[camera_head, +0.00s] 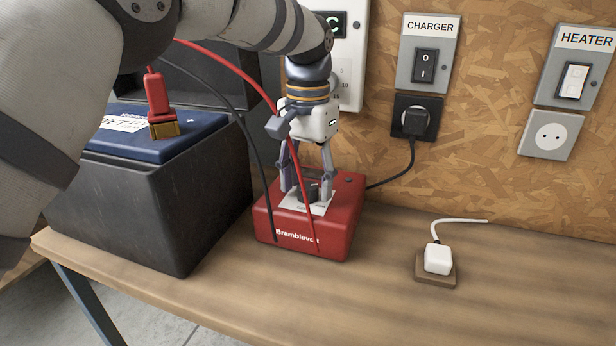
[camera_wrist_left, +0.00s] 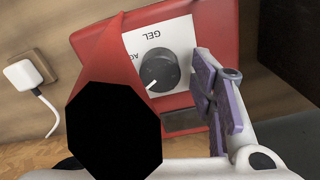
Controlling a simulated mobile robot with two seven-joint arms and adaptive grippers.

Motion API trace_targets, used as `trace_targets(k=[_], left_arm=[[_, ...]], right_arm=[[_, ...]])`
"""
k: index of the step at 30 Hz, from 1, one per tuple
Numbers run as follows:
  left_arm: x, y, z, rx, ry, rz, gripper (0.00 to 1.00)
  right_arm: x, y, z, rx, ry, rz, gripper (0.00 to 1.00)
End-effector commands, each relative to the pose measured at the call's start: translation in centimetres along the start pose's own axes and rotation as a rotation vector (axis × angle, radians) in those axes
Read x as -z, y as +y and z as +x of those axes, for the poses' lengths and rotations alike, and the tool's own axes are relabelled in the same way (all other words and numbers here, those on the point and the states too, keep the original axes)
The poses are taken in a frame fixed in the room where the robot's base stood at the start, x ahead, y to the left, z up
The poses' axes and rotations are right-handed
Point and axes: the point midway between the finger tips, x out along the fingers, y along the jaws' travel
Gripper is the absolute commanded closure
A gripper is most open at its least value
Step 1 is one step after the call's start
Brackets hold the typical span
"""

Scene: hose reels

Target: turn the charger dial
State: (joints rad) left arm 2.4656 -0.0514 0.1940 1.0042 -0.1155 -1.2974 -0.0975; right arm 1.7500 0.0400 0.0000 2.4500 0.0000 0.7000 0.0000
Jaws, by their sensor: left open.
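The red charger (camera_head: 345,222), marked Bramblevolt, sits on the bench. Its black dial (camera_head: 308,193) stands on a white label on top. My left gripper (camera_head: 306,187) points down over the dial, open, with its fingers on either side; I cannot tell whether they touch it. In the left wrist view the dial (camera_wrist_left: 160,70) has a white pointer mark toward the lower left, and GEL is printed on the label (camera_wrist_left: 150,36). One purple-grey finger is right of the dial there; a red shape with a black end hides the other side. My right gripper is not in view.
A red cable (camera_head: 257,84) and a black cable (camera_head: 246,125) run past the gripper. A CHARGER switch (camera_head: 427,65) and HEATER switch (camera_head: 574,80) are on the wall.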

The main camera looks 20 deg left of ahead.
Motion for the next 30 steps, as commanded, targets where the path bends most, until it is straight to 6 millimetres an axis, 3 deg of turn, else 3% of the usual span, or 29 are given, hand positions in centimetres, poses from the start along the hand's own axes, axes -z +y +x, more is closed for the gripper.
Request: trace_targets(k=[5,12,20,30], left_arm=[[0.1,0.0,-2.5,0.001,0.006,0.000,0.49],[0.1,0.0,-9.4,0.001,0.006,0.000,0.49],[0.0,0.0,-11.7,0.000,0.000,0.001,0.49],[0.0,0.0,-12.0,0.000,0.000,0.001,0.49]], right_arm=[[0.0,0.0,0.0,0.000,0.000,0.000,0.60],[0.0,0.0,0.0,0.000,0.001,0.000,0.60],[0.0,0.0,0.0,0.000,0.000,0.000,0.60],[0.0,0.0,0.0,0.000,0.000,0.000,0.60]])
